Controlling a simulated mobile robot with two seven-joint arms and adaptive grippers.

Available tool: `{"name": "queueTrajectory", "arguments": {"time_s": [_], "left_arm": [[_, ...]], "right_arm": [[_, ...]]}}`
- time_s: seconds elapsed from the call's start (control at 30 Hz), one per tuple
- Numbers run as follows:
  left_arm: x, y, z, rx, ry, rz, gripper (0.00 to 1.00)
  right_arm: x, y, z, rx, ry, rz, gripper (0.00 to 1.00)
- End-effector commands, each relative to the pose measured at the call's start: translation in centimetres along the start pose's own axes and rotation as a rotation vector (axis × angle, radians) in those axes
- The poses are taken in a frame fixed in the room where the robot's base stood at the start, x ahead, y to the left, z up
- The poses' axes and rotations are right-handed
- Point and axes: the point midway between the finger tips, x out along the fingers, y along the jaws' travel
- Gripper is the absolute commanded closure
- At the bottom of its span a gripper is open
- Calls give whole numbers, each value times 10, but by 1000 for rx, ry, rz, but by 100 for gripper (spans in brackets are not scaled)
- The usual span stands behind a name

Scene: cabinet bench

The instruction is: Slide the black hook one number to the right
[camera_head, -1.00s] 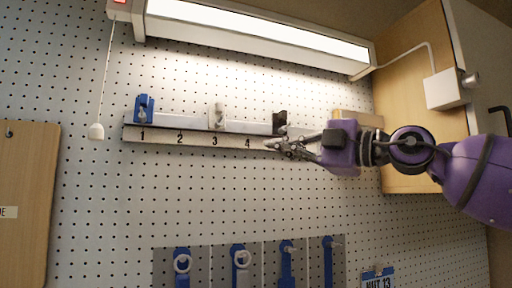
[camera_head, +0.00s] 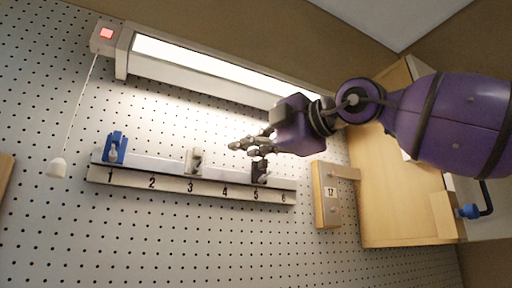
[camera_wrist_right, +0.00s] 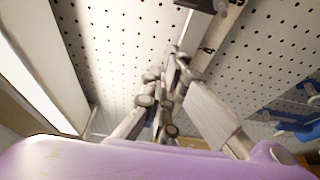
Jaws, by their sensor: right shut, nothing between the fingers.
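The black hook (camera_head: 260,172) sits on the pale rail (camera_head: 150,162) above the number 5. On the same rail, a blue hook (camera_head: 116,148) is above 1 and a white hook (camera_head: 194,160) is above 3. The number strip (camera_head: 170,183) runs below, and the place above 6 is bare. My right gripper (camera_head: 246,148) is shut and empty, just above and left of the black hook in the head view; I cannot tell whether it touches. Its fingers (camera_wrist_right: 172,75) also show in the right wrist view, pointing toward the rail. My left gripper is out of view.
A lamp (camera_head: 200,66) runs above the rail. The pegboard below the rail is clear.

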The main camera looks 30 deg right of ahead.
Motion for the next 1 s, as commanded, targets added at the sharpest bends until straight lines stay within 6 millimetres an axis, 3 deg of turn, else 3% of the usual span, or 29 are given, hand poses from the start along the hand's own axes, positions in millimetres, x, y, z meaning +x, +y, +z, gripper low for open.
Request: {"name": "queueTrajectory", "arguments": {"time_s": [0.27, 0.53, 1.0], "left_arm": [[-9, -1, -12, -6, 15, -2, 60], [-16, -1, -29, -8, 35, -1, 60], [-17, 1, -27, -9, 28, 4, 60]], "right_arm": [[34, 1, 1, 1, 0, 0, 100], [19, 3, 34, 2, 1, 4, 100], [20, -1, 39, 1, 1, -1, 100]]}}
